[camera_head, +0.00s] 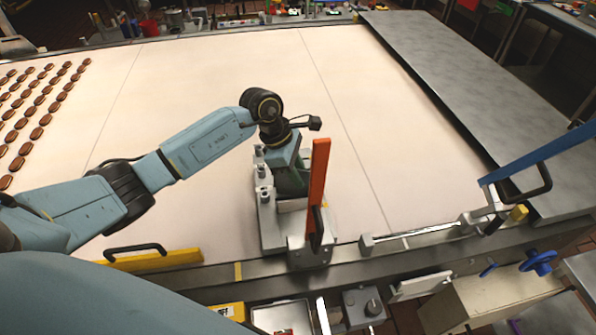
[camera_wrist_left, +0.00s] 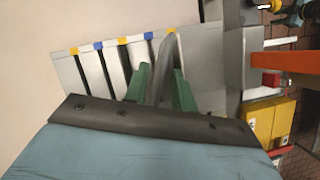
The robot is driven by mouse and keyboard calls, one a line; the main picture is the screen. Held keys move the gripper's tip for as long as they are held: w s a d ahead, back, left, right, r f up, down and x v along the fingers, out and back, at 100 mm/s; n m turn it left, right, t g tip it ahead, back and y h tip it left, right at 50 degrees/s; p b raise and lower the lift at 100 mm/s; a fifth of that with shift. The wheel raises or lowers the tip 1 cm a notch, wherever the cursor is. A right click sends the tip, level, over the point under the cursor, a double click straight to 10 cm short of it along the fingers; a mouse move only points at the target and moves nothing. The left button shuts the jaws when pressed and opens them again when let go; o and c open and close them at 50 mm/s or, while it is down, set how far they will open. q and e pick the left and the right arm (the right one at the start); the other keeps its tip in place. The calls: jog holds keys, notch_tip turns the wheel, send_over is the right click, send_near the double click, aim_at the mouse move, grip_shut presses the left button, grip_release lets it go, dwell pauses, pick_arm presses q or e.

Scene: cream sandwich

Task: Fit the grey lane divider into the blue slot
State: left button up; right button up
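My left gripper (camera_head: 291,188) reaches down over a grey slotted fixture (camera_head: 268,232) at the front edge of the pale belt. In the left wrist view its two green fingers (camera_wrist_left: 161,88) stand on both sides of a grey, thin upright plate, which looks like the lane divider (camera_wrist_left: 163,72); they seem closed on it. The fixture in that view has several dark slots, with blue marks (camera_wrist_left: 98,45) and yellow marks (camera_wrist_left: 122,40) along its far edge. The divider's far end lies near the rightmost yellow mark. Its lower edge is hidden, so I cannot tell whether it sits in a slot.
An upright orange bar (camera_head: 318,175) stands just right of my left gripper. A blue bar (camera_head: 545,155) slants at the right. Rows of brown biscuits (camera_head: 38,112) lie on the belt's left. The middle of the belt (camera_head: 230,65) is clear.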

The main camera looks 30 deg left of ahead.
pick_arm(q)
jog(key=shift+r, duration=0.1)
jog(key=shift+r+p, duration=0.25)
jog(key=shift+p, duration=0.15)
jog(key=b+v, duration=0.1)
jog(key=v, duration=1.1)
jog(key=shift+b, duration=0.35)
